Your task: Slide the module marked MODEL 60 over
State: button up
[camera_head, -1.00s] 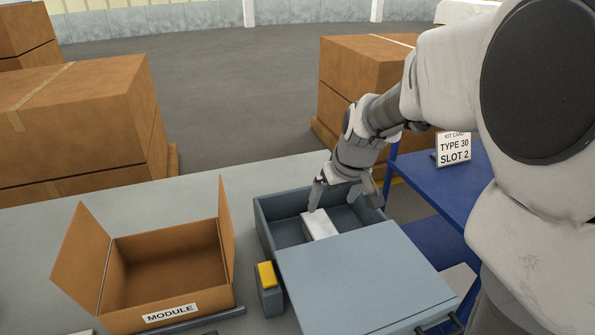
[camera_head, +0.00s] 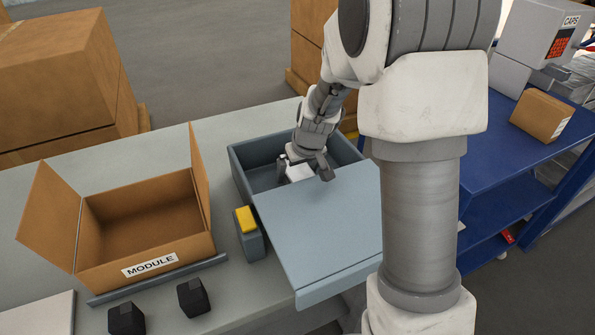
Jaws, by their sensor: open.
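A white block (camera_head: 298,173) lies in the open part of a grey-blue bin (camera_head: 243,176), partly hidden by my gripper. No marking can be read on it, so I cannot tell whether it is the MODEL 60 module. My gripper (camera_head: 304,169) is open, reaching down into the bin with its fingers at the block, one on either side as seen here. Contact cannot be made out. An open cardboard box labelled MODULE (camera_head: 150,266) stands left of the bin. Two black blocks (camera_head: 193,297) (camera_head: 126,319) lie in front of the box.
A flat grey-blue lid (camera_head: 325,225) covers the bin's near part. A yellow-topped grey block (camera_head: 247,225) stands against the bin's left side. My arm blocks the right middle. A blue shelf (camera_head: 490,150) with boxes stands at right.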

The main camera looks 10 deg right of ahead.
grip_shut()
dwell(0.5)
